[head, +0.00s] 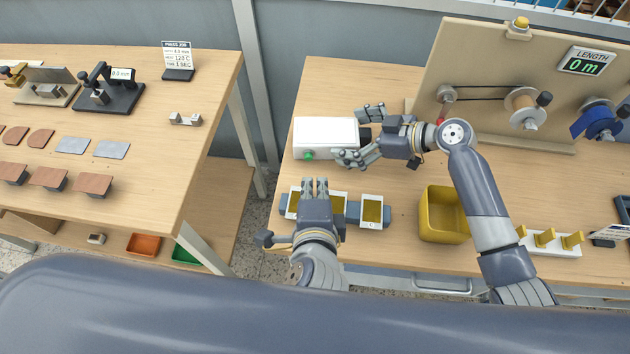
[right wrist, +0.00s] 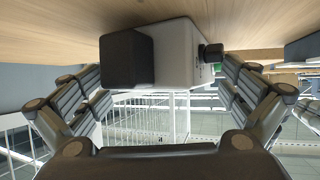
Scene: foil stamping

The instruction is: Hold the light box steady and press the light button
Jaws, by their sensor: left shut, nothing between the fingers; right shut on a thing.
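The light box (head: 325,133) is a white box lying near the left edge of the right table. A green button (head: 308,155) is on its near side. A black block sits at its right end; it shows large in the right wrist view (right wrist: 127,60). My right gripper (head: 358,137) reaches in from the right, shut on the box's right end with one finger on the far side and one on the near side. My left gripper (head: 315,184) is shut and empty, fingertips pointing up the picture toward the box, just below the green button and apart from it.
Under my left gripper is a blue-grey holder (head: 353,214) with yellow-filled white frames. A yellow bin (head: 443,215) stands to its right. A panel with spools (head: 500,65) stands behind. Another table (head: 120,200) with a small press is at left, across a gap.

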